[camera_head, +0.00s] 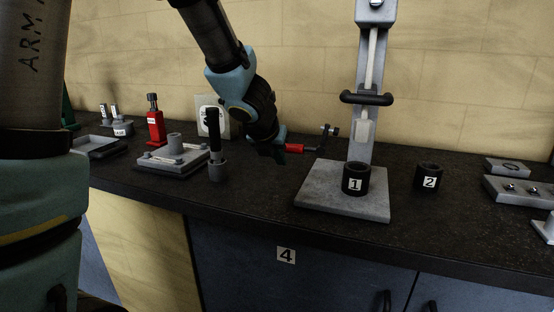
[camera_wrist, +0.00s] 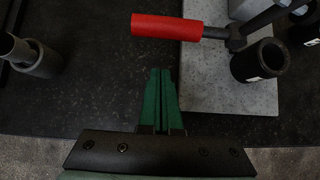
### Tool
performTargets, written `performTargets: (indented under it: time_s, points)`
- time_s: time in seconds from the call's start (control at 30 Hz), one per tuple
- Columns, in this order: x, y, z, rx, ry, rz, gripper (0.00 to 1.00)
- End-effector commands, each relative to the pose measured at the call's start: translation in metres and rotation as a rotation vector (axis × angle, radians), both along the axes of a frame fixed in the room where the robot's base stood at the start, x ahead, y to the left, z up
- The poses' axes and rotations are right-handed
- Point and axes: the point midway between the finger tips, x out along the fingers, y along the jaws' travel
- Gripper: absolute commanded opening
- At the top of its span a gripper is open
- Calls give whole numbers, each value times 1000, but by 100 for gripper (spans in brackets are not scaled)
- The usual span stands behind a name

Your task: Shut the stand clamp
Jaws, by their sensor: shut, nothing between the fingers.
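The stand has a pale grey base plate (camera_head: 330,195) and a tall grey column (camera_head: 364,130). Its clamp shows as a dark bracket (camera_head: 328,132) with a red handle (camera_head: 294,148), sticking out to the left of the column. In the wrist view the red handle (camera_wrist: 167,27) lies beyond my fingertips, with a visible gap in the picture. My gripper (camera_wrist: 161,72) has green fingers, shut together and empty. In the head view my gripper (camera_head: 282,152) is just left of the red handle; whether they touch there is unclear.
Black cup 1 (camera_head: 356,179) stands on the base plate and black cup 2 (camera_head: 429,177) to its right. A dark cylinder holder (camera_head: 217,169), a red bottle jack (camera_head: 155,126) and a grey block fixture (camera_head: 173,157) stand left. Grey trays (camera_head: 519,188) lie far right.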

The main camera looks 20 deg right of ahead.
Motion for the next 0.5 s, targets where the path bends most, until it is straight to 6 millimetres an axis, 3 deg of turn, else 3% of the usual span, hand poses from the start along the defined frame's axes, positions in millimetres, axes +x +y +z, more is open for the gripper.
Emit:
performTargets:
  time_s: [0.03, 0.33, 0.5]
  points:
    - [4, -5, -15, 1, 1, 0, 0]
    - [27, -28, -51, 1, 0, -1, 0]
    - [30, -30, -25, 0, 0, -1, 0]
